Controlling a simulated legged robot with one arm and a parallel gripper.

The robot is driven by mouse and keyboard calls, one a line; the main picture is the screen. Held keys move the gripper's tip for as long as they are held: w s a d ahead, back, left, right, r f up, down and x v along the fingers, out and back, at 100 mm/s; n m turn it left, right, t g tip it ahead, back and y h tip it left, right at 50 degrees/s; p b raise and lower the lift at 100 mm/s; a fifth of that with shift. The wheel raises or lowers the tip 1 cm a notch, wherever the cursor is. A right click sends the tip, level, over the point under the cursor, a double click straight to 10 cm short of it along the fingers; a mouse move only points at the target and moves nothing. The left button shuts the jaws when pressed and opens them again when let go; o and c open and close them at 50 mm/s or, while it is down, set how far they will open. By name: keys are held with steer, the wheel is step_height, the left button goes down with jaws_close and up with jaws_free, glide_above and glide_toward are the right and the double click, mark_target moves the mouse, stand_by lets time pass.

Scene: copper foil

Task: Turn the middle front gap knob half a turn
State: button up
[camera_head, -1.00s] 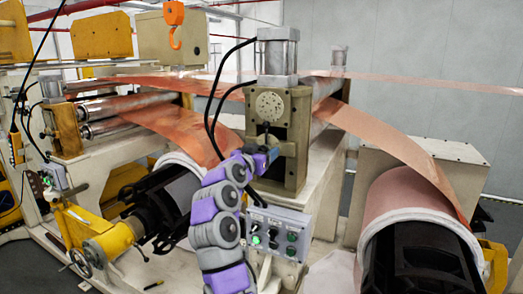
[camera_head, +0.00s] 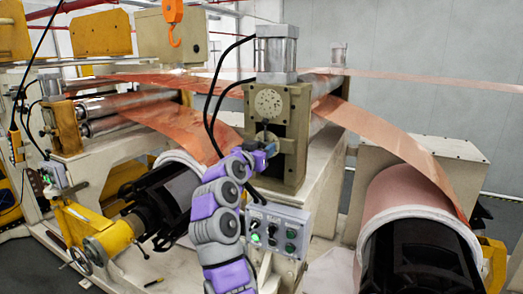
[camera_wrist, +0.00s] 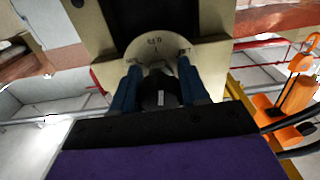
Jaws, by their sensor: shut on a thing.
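The middle front gap knob (camera_wrist: 160,92) is a dark round knob with a small white mark, seen in the wrist view. It sits in front of a pale scale plate (camera_wrist: 157,48) with markings. My gripper (camera_wrist: 159,84) has a blue finger on each side of the knob and is shut on it. In the head view my gripper (camera_head: 269,150) is at the front of the beige roller stand (camera_head: 292,130). There the knob is mostly hidden by my gripper.
Copper foil (camera_head: 385,135) runs over the rollers to a large roll (camera_head: 405,195) at right. Black hoses (camera_head: 217,85) hang beside the stand. An orange hook (camera_head: 174,22) hangs at upper left.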

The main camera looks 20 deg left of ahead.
steer(key=shift+f+n+b, duration=0.2)
steer(key=shift+n+b, duration=0.3)
steer(key=shift+b, duration=0.3)
steer(key=shift+a+n+b, duration=0.1)
steer(key=shift+n+b, duration=0.4)
steer(key=shift+b, duration=0.05)
steer(key=o, duration=1)
steer(key=shift+a, duration=0.2)
steer(key=shift+r, duration=0.15)
steer(key=shift+s+d, duration=0.1)
